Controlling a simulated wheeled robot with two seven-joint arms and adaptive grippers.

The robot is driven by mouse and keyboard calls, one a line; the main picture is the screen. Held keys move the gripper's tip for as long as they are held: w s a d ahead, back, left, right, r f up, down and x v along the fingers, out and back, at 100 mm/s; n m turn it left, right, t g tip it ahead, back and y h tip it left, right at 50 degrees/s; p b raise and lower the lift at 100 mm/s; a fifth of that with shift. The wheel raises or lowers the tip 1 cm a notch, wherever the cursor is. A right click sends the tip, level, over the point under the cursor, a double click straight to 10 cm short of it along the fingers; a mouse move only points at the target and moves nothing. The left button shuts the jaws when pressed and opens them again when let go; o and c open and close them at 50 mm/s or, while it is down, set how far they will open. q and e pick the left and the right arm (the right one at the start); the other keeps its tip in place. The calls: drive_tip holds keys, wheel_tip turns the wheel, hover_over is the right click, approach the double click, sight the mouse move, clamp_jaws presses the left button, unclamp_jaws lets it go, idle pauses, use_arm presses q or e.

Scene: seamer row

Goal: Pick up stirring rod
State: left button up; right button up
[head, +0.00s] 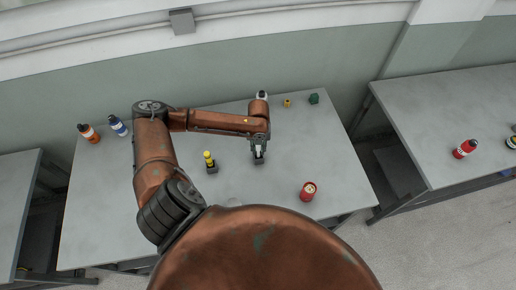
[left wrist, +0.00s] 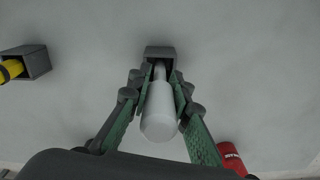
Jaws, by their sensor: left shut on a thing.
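A pale grey-white rod with a thick rounded handle (left wrist: 159,122), which looks like the stirring rod, stands with its thin end in a dark square holder (left wrist: 159,52). In the head view the holder (head: 259,160) sits on the middle table. My left gripper (head: 259,144) is above the holder, and in the left wrist view its green-padded fingers (left wrist: 160,98) are shut on the rod from both sides. The rod's lower end is hidden inside the holder. My right gripper is not in view.
A yellow-handled tool (head: 208,156) stands in another dark holder (head: 212,169) to the left. A red can (head: 308,191) is at the right front. Orange (head: 88,133) and blue (head: 117,126) bottles stand far left. A small green object (head: 314,99) and a yellow one (head: 287,103) are at the back.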

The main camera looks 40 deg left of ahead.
use_arm(q)
clamp_jaws()
wheel_tip(320, 180, up, 10)
drive_tip(key=shift+r+b, duration=0.1)
drive_tip(key=shift+b, duration=0.3)
